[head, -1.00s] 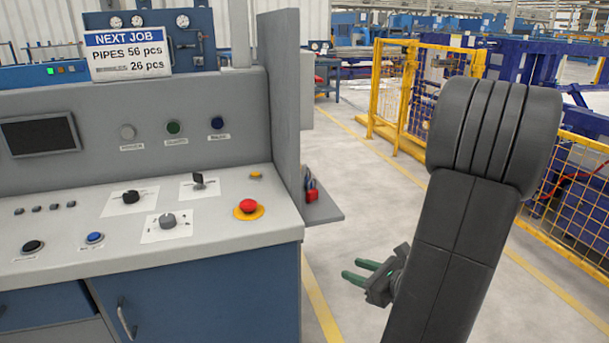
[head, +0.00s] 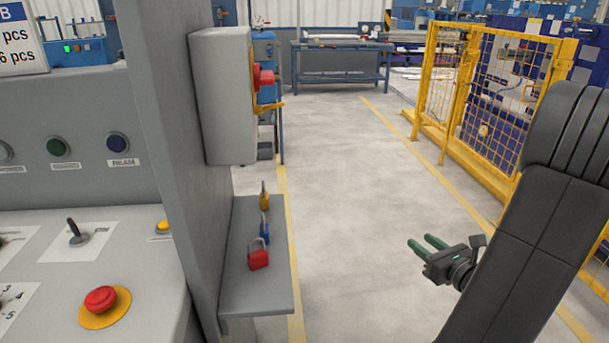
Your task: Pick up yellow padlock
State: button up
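The yellow padlock (head: 264,198) stands at the far end of a small grey shelf (head: 262,290) on the side of the control console. A blue padlock (head: 264,228) stands in front of it, and a red padlock (head: 258,256) stands nearest. The blue padlock hides part of the yellow one. My gripper (head: 427,243) has green fingers, apart with a gap between them. It is empty and to the right of the shelf, clear of the padlocks, pointing left.
The control console (head: 70,200) with a red emergency button (head: 100,298) fills the left. A grey box with a red switch (head: 263,78) is mounted above the shelf. A yellow fence (head: 490,100) stands at right. The floor between is clear.

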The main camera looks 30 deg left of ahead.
aim_at(264, 195)
jog(key=i+l+u, duration=0.2)
jog(key=i, duration=0.35)
jog(key=i+l+u, duration=0.25)
jog(key=i, duration=0.3)
jog(key=i+l+u, duration=0.2)
jog(key=i+l, duration=0.2)
jog(key=i+u, duration=0.1)
jog(key=u, duration=1.75)
